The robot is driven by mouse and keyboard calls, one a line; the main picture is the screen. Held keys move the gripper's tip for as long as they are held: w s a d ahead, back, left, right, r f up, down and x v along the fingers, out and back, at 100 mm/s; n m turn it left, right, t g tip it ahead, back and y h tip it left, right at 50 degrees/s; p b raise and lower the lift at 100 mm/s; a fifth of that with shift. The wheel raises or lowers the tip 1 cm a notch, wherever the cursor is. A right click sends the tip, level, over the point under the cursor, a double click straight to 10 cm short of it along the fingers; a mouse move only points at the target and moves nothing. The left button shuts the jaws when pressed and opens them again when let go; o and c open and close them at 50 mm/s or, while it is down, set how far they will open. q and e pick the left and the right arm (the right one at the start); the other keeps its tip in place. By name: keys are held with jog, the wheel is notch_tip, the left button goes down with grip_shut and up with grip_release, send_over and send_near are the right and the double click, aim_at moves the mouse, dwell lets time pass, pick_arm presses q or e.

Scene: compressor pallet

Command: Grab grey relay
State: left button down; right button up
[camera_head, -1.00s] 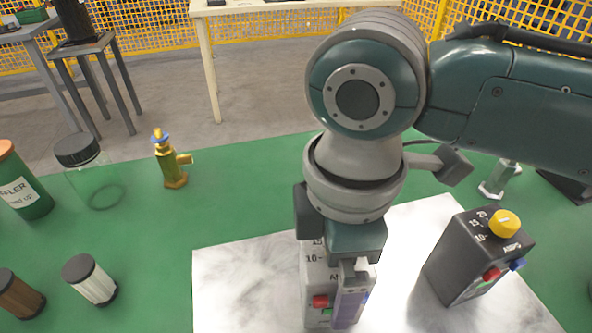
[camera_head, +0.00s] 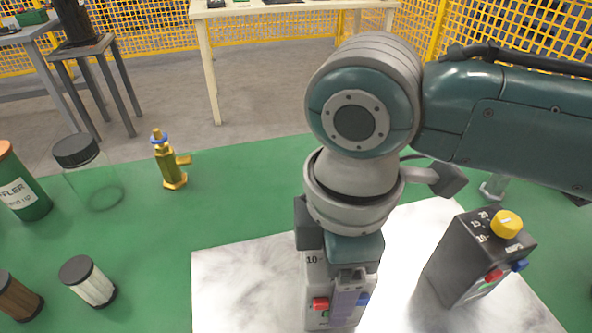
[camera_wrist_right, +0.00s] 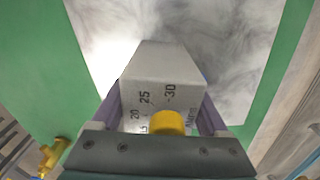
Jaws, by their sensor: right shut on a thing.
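The grey relay (camera_head: 316,288) stands on the white marbled board, partly hidden by my right gripper. Its red button and a bit of green show low on its front in the head view. My right gripper (camera_head: 346,299) is above and around it, pointing down, with a purple-grey finger against its side. In the right wrist view the relay (camera_wrist_right: 160,70) sits between the two fingers, which are shut on it. Its yellow knob and scale numbers show close to the gripper's palm. My left gripper is not in view.
A dark relay (camera_head: 462,262) with a yellow knob stands on the board (camera_head: 240,290) to the right. A brass valve (camera_head: 168,160), a clear jar (camera_head: 92,180), a green canister (camera_head: 25,195) and two small cylinders are left on the green table. The board's left part is clear.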

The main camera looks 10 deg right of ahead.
grip_shut()
